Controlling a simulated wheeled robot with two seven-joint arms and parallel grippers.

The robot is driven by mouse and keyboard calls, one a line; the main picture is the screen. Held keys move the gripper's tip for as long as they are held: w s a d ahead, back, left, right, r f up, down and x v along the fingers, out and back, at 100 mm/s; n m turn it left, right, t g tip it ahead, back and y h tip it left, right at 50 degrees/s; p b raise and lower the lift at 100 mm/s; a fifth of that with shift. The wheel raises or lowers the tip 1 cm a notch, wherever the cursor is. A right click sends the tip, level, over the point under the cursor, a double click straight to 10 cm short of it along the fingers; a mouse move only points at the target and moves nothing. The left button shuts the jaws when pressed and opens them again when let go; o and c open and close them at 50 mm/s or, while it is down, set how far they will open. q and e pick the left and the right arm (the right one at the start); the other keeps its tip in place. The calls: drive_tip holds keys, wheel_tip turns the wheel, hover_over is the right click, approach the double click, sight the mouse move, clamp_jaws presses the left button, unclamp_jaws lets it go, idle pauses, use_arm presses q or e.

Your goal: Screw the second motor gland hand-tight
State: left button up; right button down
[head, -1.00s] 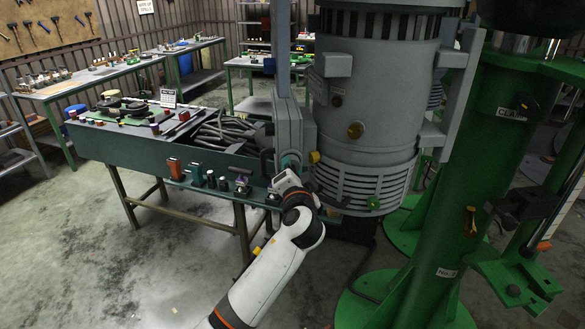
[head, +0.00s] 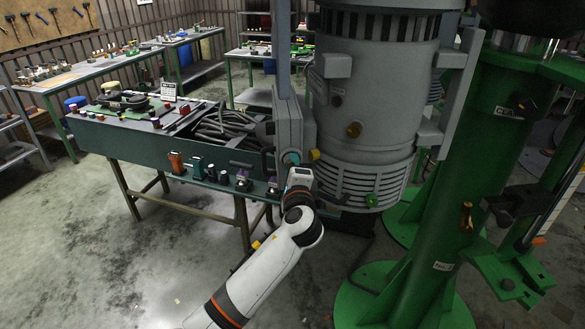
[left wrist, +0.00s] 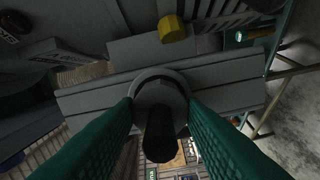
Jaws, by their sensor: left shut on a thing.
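My left gripper (head: 292,160) is up against the grey terminal box (head: 290,120) on the side of the large grey motor (head: 365,110). In the left wrist view its two teal fingers (left wrist: 160,108) are closed on opposite sides of a round grey gland (left wrist: 160,88). A dark cylinder (left wrist: 160,135) sticks out of the gland toward the camera. The gland sits against the grey ribbed face of the box (left wrist: 230,95); its thread is hidden. In the head view the fingers and wrist hide most of the gland. My right gripper is not in view.
A yellow plug (head: 314,154) sits close beside the gripper. The teal bench (head: 150,150), with cables in its tray and several small parts on its front ledge, stands left. A green stand (head: 455,160) rises right of the motor. Floor at the front left is clear.

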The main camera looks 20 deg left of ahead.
use_arm(q)
drive_tip(key=shift+m, duration=0.6)
drive_tip(key=o, duration=1)
drive_tip(key=b+v, duration=0.4)
drive_tip(key=v, duration=0.8)
